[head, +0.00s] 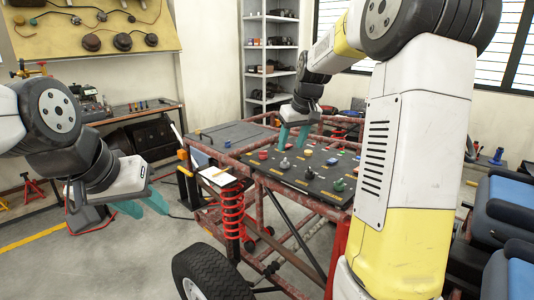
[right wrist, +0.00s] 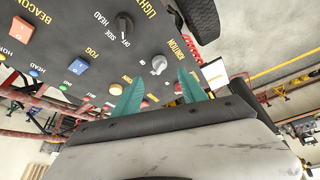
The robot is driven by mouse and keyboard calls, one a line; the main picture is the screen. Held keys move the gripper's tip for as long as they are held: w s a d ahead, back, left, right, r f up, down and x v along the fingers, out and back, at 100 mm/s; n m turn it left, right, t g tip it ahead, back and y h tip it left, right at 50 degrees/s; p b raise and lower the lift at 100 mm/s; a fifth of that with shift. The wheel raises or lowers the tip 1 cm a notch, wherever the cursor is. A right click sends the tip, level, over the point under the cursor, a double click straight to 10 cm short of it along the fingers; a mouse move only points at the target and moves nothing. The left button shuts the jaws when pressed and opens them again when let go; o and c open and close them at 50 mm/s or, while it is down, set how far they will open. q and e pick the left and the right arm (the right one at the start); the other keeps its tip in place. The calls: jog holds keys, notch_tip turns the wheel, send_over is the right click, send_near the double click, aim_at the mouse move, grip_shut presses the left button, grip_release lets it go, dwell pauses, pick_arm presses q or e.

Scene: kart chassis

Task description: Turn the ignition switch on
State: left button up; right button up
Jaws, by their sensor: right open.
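The ignition switch (right wrist: 159,64) is a round light-grey knob on the black panel, beside the yellow IGNITION lettering in the right wrist view. It seems to be the grey knob (head: 285,163) near the panel's left end in the head view. My right gripper (right wrist: 155,92) is open and empty. Its two teal fingers point at the panel with the knob just beyond and between their tips; they look apart from it. It also shows above the panel in the head view (head: 293,137). My left gripper (head: 143,205) hangs open and empty at the left, away from the panel.
The black panel (head: 262,174) sits on a red tube frame. A red spring (head: 233,212) and a tyre (head: 212,275) stand at the near side.

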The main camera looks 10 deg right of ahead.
aim_at(286, 160)
jog(key=x, duration=0.7)
jog(key=shift+w+f, duration=0.25)
jog(key=shift+f, duration=0.05)
